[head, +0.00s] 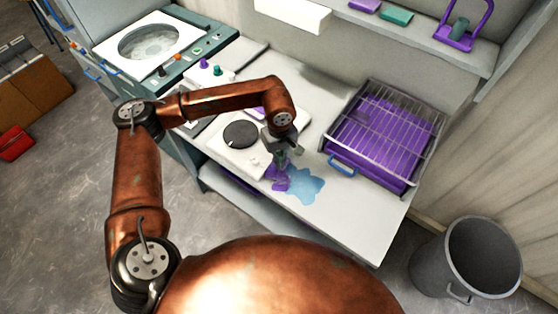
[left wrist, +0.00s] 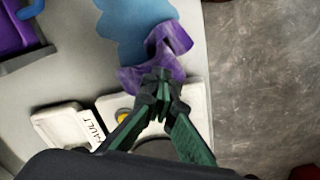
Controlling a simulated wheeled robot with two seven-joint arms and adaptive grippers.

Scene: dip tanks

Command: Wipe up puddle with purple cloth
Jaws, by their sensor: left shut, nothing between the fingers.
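The purple cloth (head: 278,180) lies crumpled on the pale counter at the left edge of the light blue puddle (head: 305,186). In the left wrist view the cloth (left wrist: 168,48) overlaps the near side of the puddle (left wrist: 130,28). My left gripper (head: 281,160) points down over the cloth. In the left wrist view its green fingertips (left wrist: 160,78) are together at the cloth's near edge, with nothing between them. Whether they touch the cloth is not clear. My right gripper is not in view.
A wire rack over a purple tray (head: 338,128) stands right of the puddle. A white device with a dark disc (head: 240,134) sits left of the cloth. A grey bin (head: 428,262) stands on the floor at right. Bare counter lies in front of the rack.

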